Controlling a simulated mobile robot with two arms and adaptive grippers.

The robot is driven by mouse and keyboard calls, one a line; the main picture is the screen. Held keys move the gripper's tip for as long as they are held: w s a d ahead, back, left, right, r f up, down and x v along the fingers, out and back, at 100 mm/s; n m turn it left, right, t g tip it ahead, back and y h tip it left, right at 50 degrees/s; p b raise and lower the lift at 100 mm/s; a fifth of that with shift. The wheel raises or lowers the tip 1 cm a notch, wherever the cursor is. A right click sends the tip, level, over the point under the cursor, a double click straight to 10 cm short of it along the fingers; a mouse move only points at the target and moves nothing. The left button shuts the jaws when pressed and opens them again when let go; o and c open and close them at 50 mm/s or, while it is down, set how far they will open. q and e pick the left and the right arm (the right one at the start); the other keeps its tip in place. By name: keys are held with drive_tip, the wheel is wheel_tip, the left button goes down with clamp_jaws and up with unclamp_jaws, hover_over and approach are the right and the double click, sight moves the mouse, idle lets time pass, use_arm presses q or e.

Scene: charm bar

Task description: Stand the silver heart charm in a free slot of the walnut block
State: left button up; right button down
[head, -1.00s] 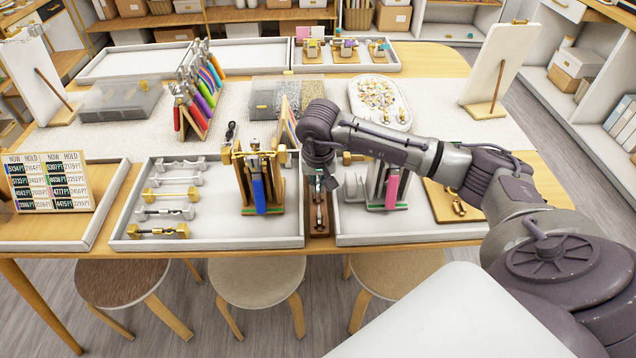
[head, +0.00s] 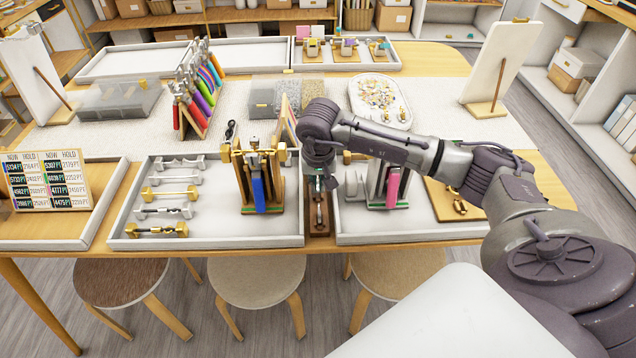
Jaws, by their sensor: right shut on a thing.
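The walnut block (head: 319,229) is a narrow dark brown piece in the gap between the two white trays at the front of the table. Small silver pieces show along its top. My right gripper (head: 318,184) points down over the rear part of the block, seen from above and behind its own wrist. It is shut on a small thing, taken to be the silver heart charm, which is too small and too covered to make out. I cannot tell whether the held thing touches the block. The left gripper is out of view.
The left white tray (head: 221,240) holds gold and silver bars and a wooden stand with a blue piece (head: 259,193). The right white tray (head: 390,239) holds a stand with a pink piece (head: 393,186). These stands rise close on both sides of the right gripper.

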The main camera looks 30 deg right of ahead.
drive_tip(key=shift+f+b, duration=0.5)
drive_tip(key=shift+b, duration=0.25)
idle(1.3)
drive_tip(key=c, duration=1.2)
unclamp_jaws()
drive_tip(key=shift+r, duration=0.1)
drive_tip(key=shift+s+a+r+p, duration=0.1)
drive_tip(key=shift+s+r+p, duration=0.05)
drive_tip(key=shift+r+p, duration=0.65)
drive_tip(key=shift+s+a+r+p, duration=0.15)
drive_tip(key=shift+r+p, duration=0.3)
drive_tip(key=shift+r, duration=0.65)
drive_tip(key=shift+s+a+r+p, duration=0.1)
drive_tip(key=shift+s+r+p, duration=0.1)
drive_tip(key=shift+r+p, duration=0.6)
drive_tip(key=shift+r, duration=0.15)
